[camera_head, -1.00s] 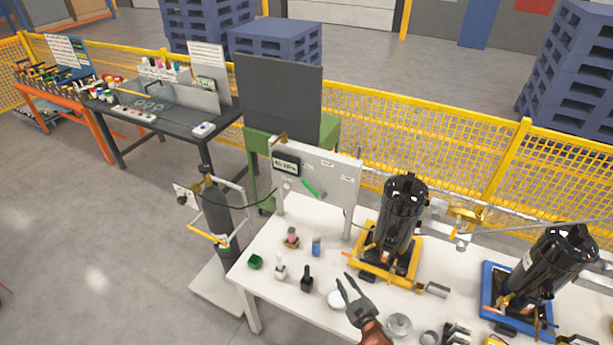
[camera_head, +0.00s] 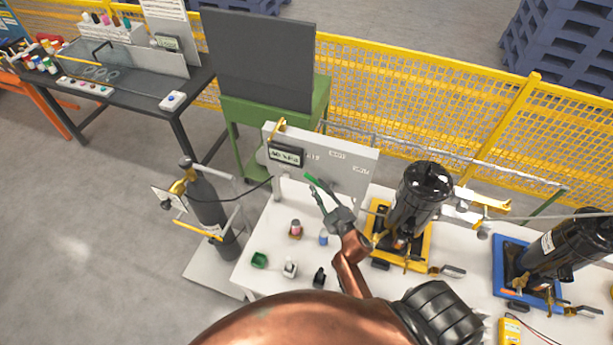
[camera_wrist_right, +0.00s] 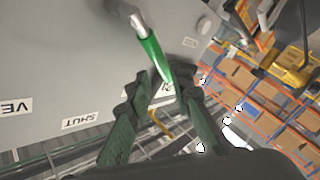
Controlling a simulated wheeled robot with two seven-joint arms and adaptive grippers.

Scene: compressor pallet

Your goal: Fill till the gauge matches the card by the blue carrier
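The grey panel (camera_head: 345,178) stands on the white table and carries a dark gauge display (camera_head: 286,156); its small digits look like 40 kPa but are hard to read. A green lever (camera_head: 312,181) sticks out below it. My right gripper (camera_head: 320,192) is at the lever. In the right wrist view its fingers (camera_wrist_right: 163,88) are spread on either side of the end of the green lever (camera_wrist_right: 153,57), with no clear grip. The blue carrier (camera_head: 508,270) holds a black compressor (camera_head: 570,250) at the right. I cannot pick out the card. My left gripper is out of view.
A black gas cylinder (camera_head: 208,205) stands left of the table, with a hose to the panel. A yellow carrier (camera_head: 420,245) with another black compressor stands right of the panel. A yellow fence runs behind.

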